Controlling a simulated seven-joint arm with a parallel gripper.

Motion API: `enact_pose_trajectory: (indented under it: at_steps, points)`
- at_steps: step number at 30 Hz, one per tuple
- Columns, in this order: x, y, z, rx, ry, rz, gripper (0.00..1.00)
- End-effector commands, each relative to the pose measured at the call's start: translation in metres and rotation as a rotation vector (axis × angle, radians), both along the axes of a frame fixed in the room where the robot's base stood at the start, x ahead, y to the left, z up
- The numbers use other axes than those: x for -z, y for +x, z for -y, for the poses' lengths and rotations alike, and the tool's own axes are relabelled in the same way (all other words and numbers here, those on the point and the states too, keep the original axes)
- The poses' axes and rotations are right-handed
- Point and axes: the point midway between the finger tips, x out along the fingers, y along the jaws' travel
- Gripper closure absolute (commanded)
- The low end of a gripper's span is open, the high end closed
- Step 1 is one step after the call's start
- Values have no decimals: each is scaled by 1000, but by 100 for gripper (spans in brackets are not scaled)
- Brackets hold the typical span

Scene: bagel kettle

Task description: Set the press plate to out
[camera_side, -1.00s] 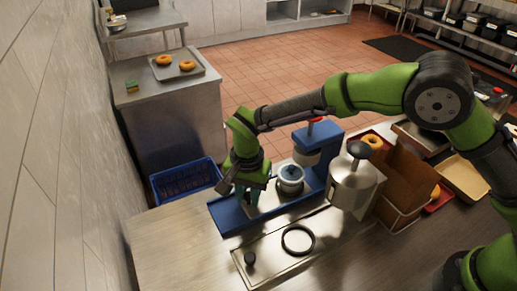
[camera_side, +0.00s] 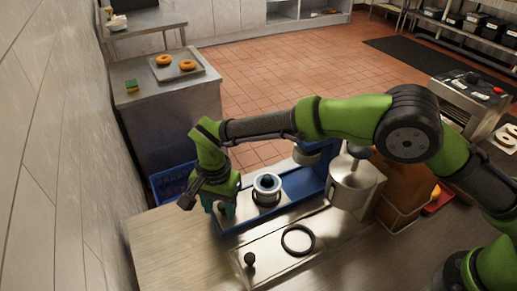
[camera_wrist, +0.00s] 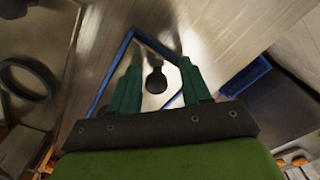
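The press (camera_side: 300,188) has a blue base and column on the counter. Its grey plate (camera_side: 243,216) lies at the left part of the base, away from the column. My gripper (camera_side: 219,210) is low over the plate's left end. In the wrist view my two teal fingers (camera_wrist: 160,72) stand apart on either side of a black knob (camera_wrist: 156,82), with gaps showing. The knob is hidden in the side view.
A metal tray (camera_side: 325,222) in front holds a black ring (camera_side: 298,240) and a small black knob (camera_side: 249,260). A steel kettle (camera_side: 352,188) stands right of the press. A blue crate (camera_side: 170,183) is behind left. The counter's left front is clear.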

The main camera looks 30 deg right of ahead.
Motion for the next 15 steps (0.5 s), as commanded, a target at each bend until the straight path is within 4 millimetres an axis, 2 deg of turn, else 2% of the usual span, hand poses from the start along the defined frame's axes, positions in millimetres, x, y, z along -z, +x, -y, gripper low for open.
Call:
enact_pose_trajectory:
  at_steps: [8, 11, 15]
  points:
    - [-8, 1, 1, 4, -1, 0, 52]
    - [-22, 1, 1, 3, -1, 1, 52]
    - [-54, 1, 1, 3, 1, 3, 52]
